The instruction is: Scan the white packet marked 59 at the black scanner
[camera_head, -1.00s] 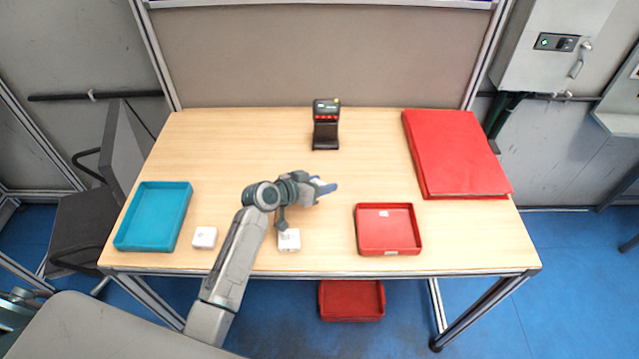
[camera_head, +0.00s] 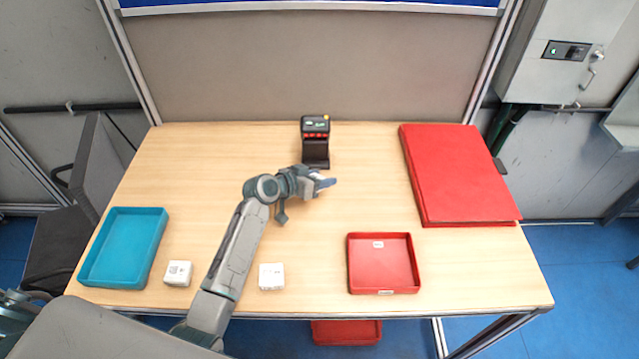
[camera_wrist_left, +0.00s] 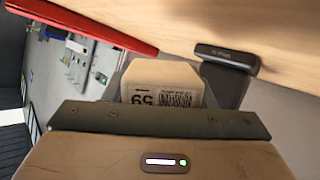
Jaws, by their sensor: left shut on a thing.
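The white packet marked 59 (camera_wrist_left: 160,85) is held by my left gripper (camera_head: 324,183); its printed face with barcode and number shows in the left wrist view. In the head view the packet is mostly hidden by the gripper. The black scanner (camera_head: 316,150) stands upright at the back middle of the table. My left gripper is in front of the scanner's foot in the head view, a little to its right. The scanner also shows in the left wrist view (camera_wrist_left: 228,68), beyond the packet and to its right. My right gripper is not in view.
Two other white packets (camera_head: 178,273) (camera_head: 271,277) lie near the table's front edge. A teal tray (camera_head: 83,278) is at the left, a red tray (camera_head: 413,264) at the front right. A large flat red object (camera_head: 460,175) lies at the back right.

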